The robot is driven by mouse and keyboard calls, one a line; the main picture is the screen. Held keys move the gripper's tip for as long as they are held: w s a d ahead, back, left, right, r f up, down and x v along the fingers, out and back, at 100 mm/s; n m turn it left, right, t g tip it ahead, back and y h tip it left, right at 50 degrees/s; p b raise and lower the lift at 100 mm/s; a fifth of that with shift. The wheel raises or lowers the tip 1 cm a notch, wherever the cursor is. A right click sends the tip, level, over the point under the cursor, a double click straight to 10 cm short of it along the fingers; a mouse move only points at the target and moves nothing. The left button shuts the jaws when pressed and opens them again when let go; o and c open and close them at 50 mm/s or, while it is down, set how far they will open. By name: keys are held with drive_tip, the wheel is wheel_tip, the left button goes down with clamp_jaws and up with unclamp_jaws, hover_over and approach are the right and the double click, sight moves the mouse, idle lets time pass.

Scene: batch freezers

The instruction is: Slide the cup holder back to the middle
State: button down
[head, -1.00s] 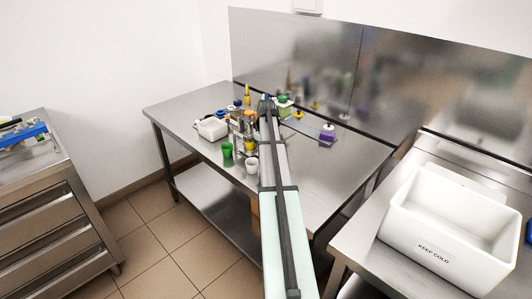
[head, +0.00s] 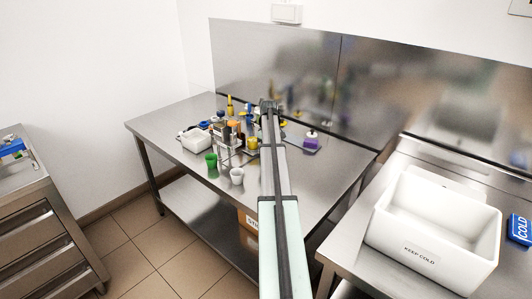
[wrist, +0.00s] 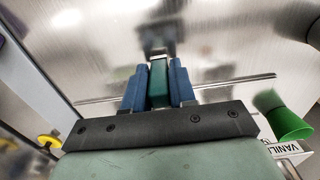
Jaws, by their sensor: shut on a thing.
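My gripper (head: 268,104) reaches over the back of the steel table. In the wrist view its blue fingers (wrist: 158,85) are shut on a dark green block (wrist: 158,82). A metal piece (wrist: 154,38) lies just beyond the block; I cannot tell whether they belong to the cup holder. A green cup (wrist: 290,120) is to the right in the wrist view, beside a partly visible label. In the head view, a green cup (head: 212,165) and a pale cup (head: 237,176) stand at the table's front. My arm hides what is under my gripper.
A white tub (head: 196,141), a yellow bottle (head: 230,105) and several small containers crowd the table left of my arm. A purple jar (head: 311,143) stands to the right. A white KEEP COLD bin (head: 420,254) stands on the right counter.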

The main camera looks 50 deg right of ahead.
drive_tip(key=c, duration=1)
unclamp_jaws()
wheel_tip(320, 180, up, 14)
drive_tip(key=shift+f, duration=0.1)
